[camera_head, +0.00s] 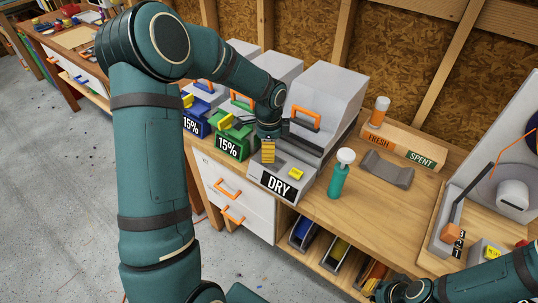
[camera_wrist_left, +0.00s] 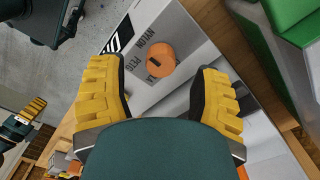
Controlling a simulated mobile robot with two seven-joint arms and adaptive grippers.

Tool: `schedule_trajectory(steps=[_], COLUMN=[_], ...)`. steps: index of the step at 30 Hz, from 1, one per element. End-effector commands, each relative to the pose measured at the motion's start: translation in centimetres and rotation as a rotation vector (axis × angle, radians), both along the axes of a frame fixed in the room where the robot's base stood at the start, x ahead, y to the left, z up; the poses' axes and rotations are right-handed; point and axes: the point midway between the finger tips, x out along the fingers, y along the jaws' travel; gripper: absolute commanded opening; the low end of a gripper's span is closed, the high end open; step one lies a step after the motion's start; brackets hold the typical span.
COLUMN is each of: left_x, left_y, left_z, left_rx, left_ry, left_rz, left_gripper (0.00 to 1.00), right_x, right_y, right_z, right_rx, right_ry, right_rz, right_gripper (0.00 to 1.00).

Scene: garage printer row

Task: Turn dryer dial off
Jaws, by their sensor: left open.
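The dryer (camera_head: 325,100) is a grey box with an orange handle and a sloped front marked DRY. My left gripper (camera_head: 268,151) hangs over the dryer's front panel. In the left wrist view, its yellow ribbed fingers (camera_wrist_left: 160,88) are spread, with the dial ahead between them and no visible contact. In the head view the dial is hidden. My right gripper (camera_head: 378,289) is at the bottom right, apart from the dryer, its fingers unclear.
Green (camera_head: 235,143) and blue (camera_head: 196,118) boxes marked 15% stand left of the dryer. A teal bottle (camera_head: 338,180) stands close on its right. A grey cradle (camera_head: 387,169) and a FRESH/SPENT block (camera_head: 400,143) lie beyond. Bench is bare around the cradle.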

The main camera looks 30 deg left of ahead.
Motion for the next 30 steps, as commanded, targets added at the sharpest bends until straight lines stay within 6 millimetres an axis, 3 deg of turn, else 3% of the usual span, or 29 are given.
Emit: schedule_trajectory(steps=[6, 17, 23, 30], left_x=[-0.1, 0.0, 0.0, 0.0], left_y=[0.1, 0.0, 0.0, 0.0], left_z=[-2.2, -2.6, -2.6, -2.5], left_rx=[0.001, 0.001, 0.001, 0.0], left_ry=[0.002, 0.0, 0.0, 0.0], left_rz=[0.001, 0.001, 0.001, 0.007], left_gripper=[0.64, 0.64, 0.0, 0.0], right_x=[-0.1, -0.1, -0.1, -0.1], right_y=[0.0, 0.0, 0.0, 0.0], right_z=[-0.4, -0.4, -0.4, -0.4], right_rx=[0.0, 0.0, 0.0, 0.0], right_ry=[0.002, 0.002, 0.002, 0.002], right_rz=[0.002, 0.002, 0.002, 0.002], right_gripper=[0.0, 0.0, 0.0, 0.0])
